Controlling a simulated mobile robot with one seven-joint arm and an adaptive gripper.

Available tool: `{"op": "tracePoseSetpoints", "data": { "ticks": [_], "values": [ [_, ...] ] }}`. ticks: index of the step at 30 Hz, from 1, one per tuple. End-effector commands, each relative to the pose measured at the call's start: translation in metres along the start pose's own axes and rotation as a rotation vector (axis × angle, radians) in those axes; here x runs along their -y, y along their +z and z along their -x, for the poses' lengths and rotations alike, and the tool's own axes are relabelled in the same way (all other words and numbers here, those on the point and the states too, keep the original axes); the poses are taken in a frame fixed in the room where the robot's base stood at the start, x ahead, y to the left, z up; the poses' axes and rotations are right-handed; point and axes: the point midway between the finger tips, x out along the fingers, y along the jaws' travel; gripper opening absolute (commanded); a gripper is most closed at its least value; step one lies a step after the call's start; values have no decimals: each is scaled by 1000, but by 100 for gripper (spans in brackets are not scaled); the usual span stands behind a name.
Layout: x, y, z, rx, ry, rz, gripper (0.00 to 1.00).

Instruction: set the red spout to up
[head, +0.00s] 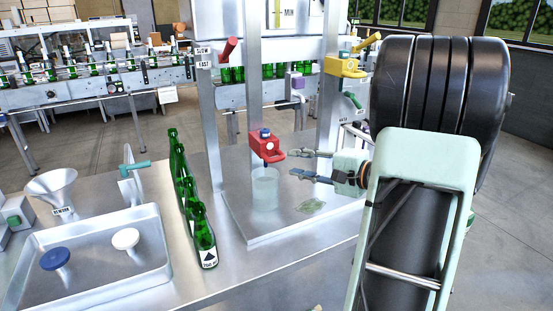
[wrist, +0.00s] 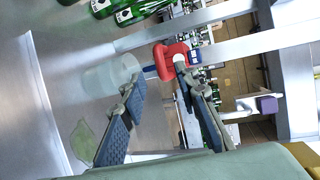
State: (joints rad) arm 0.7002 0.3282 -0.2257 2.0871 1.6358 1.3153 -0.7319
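The red spout (head: 264,147) has a blue cap and a dark nozzle pointing down, and is mounted in the metal frame. A short red part sticks out to its right, toward my fingers. In the wrist view the red spout (wrist: 164,62) is just past my fingertips, partly covered by one finger. My gripper (head: 293,163) is open, its two fingers spread and nothing between them. Its fingers also show in the wrist view (wrist: 158,76). One fingertip is very close to the red part; I cannot tell whether they touch.
A clear beaker (head: 265,188) stands below the spout on the metal plate. A green flat piece (head: 311,206) lies on the plate. Green bottles (head: 203,240) stand in a row left of the frame. A yellow spout (head: 346,67) and a red lever (head: 228,48) are higher up.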

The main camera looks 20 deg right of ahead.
Motion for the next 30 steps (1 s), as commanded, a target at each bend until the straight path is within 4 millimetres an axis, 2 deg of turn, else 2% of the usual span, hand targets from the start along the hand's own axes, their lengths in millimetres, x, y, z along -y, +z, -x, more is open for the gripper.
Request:
{"op": "tracePoseSetpoints", "data": {
  "ticks": [6,12,17,25,30],
  "values": [
    [1,1,-44,4,2,-2,29],
    [1,1,-71,3,1,-2,29],
    [0,0,-80,2,1,-1,29],
    [0,0,-80,1,1,-1,28],
    [0,0,-80,1,1,-1,9]
  ]
}}
